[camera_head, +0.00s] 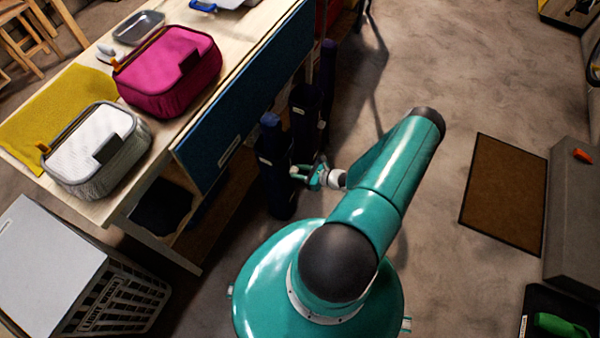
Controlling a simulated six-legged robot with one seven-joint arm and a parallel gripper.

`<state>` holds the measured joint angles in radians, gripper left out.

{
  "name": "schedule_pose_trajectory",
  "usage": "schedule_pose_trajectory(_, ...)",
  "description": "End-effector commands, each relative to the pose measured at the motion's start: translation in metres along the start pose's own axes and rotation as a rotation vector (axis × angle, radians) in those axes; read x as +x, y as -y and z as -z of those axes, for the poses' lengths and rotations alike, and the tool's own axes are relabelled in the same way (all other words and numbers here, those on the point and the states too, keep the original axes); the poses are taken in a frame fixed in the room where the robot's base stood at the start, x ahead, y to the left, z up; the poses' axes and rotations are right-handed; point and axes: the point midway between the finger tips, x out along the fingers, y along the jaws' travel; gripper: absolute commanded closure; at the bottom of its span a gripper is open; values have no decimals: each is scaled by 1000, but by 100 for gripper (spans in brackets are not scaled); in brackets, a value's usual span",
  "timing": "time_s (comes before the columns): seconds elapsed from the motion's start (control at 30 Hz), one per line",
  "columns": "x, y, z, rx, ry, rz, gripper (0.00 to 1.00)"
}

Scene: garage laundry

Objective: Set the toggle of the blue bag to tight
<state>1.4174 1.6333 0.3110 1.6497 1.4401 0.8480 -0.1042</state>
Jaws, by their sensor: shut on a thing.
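Several tall dark bags stand on the floor against the table's right side. The nearest, a very dark blue bag (273,178) with a brighter blue top, stands upright. My gripper (304,175) is at the right side of this bag, at about mid-height. It is shut on a small pale thing (293,170) there, which looks like the bag's toggle. The toggle is too small to tell whether it is set tight or loose. A second dark bag (304,118) stands just behind, close to my gripper.
A wooden table (110,207) with a pink bag (170,75) and a grey-white bag (98,150) is at left. A white hamper (50,260) stands at lower left. A brown mat (503,193) lies on the right floor. The floor between is clear.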

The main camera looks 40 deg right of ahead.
Motion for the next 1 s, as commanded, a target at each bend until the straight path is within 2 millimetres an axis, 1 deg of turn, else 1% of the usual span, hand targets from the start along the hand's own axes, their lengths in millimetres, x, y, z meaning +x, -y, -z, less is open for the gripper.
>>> schedule_pose_trajectory(0.2, -16, 1, -36, -1, 0, 1, 100)
schedule_pose_trajectory(0.33, -22, 1, -54, -2, 0, 1, 100)
schedule_pose_trajectory(0.47, -25, 0, -61, 0, 1, 1, 100)
schedule_pose_trajectory(0.73, -25, 0, -62, -1, 5, 1, 100)
schedule_pose_trajectory(0.77, -25, 0, -62, -1, 5, 1, 68)
schedule_pose_trajectory(0.8, -25, 0, -63, -1, 5, 1, 60)
schedule_pose_trajectory(0.87, -25, 0, -62, -1, 4, 1, 49)
schedule_pose_trajectory(0.9, -25, 0, -62, -1, 4, 1, 47)
schedule_pose_trajectory(1.0, -25, 0, -62, -1, 3, 0, 47)
